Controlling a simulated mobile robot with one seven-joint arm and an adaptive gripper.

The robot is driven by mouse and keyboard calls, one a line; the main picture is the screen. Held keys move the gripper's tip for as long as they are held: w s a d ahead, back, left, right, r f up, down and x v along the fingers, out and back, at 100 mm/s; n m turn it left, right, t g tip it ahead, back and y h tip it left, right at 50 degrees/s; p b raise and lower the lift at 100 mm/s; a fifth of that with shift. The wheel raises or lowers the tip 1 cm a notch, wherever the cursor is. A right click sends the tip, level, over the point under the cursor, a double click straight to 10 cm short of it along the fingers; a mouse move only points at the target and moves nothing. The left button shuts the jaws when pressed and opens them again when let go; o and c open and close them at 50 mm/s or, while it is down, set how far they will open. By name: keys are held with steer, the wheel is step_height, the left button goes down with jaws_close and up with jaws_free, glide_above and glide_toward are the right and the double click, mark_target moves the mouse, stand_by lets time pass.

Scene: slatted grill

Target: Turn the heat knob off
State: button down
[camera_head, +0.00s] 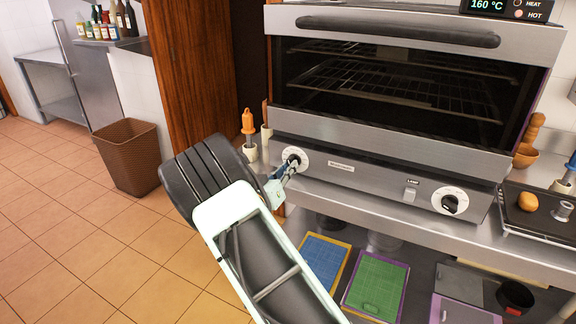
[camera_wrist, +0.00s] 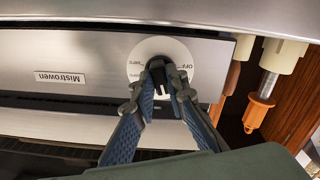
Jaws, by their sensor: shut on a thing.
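The oven's control panel has a left knob (camera_head: 294,156) and a right knob (camera_head: 450,204), each on a round white dial. I cannot read which one is marked heat. My gripper (camera_head: 287,169) reaches the left knob and is shut on it. In the wrist view the fingertips (camera_wrist: 166,84) are on both sides of the dark left knob (camera_wrist: 157,68). Its white dial plate (camera_wrist: 138,56) shows "OFF", seen turned over; the fingers partly hide the knob and its pointer. The display (camera_head: 509,8) reads 160 °C with HEAT and HOT lights.
The oven door (camera_head: 395,75) is closed above the panel. A lamp switch (camera_head: 410,194) sits between the knobs. An orange-handled tool (camera_head: 247,122) stands left of the oven. A tray with a bun (camera_head: 528,201) lies at right. Cutting boards (camera_head: 376,286) lie below the counter.

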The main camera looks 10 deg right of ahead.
steer(key=n+p, duration=0.1)
steer(key=n, duration=0.3)
steer(key=shift+r+n+p, duration=0.15)
steer(key=shift+n+p, duration=0.25)
steer(key=n+p, duration=0.1)
steer(key=n, duration=0.3)
steer(key=shift+p, duration=0.35)
steer(key=n+p, duration=0.1)
steer(key=n, duration=0.4)
steer(key=shift+n+p, duration=0.6)
steer(key=shift+n, duration=1)
steer(key=c, duration=1.9)
jaws_free()
steer(key=shift+c, duration=0.2)
